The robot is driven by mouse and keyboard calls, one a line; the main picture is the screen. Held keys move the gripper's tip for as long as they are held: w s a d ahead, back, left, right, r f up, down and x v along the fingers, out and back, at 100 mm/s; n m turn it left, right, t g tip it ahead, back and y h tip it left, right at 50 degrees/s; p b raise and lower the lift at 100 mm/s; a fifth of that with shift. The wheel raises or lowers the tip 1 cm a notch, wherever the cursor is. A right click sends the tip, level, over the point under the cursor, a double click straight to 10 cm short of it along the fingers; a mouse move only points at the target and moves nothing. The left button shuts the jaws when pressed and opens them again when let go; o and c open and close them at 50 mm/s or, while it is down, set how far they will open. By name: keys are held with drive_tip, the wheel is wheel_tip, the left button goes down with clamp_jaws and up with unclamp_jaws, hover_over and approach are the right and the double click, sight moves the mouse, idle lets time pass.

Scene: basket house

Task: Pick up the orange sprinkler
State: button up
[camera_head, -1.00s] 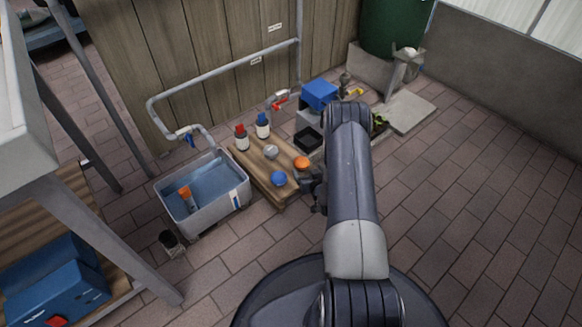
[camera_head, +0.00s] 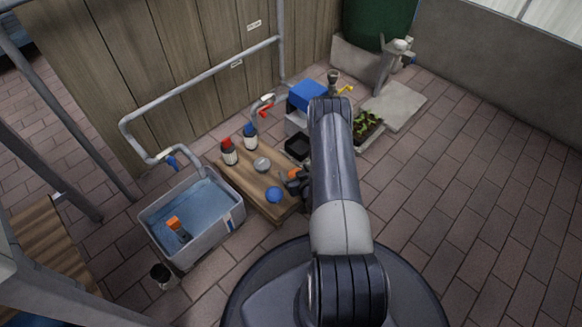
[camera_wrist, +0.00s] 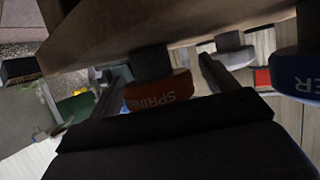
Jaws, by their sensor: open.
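The orange sprinkler (camera_head: 293,173) is a small round piece on the right edge of the low wooden table, partly hidden by my gripper (camera_head: 298,184) in the head view. In the wrist view, the orange sprinkler (camera_wrist: 158,91) shows lettering starting "SPRIN" and appears upside down. My gripper (camera_wrist: 160,76) is open, with one grey finger on either side of the sprinkler in that view. Whether the fingers touch it cannot be told.
A blue round piece (camera_head: 274,194) and a grey one (camera_head: 262,164) share the wooden table (camera_head: 239,178) with red-capped (camera_head: 229,151) and blue-capped (camera_head: 250,135) bottles. A water tub (camera_head: 222,228) stands left. A black tray (camera_head: 297,148) lies behind. Open paving is right.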

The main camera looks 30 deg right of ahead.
drive_tip(key=shift+w, duration=0.15)
drive_tip(key=c, duration=1.1)
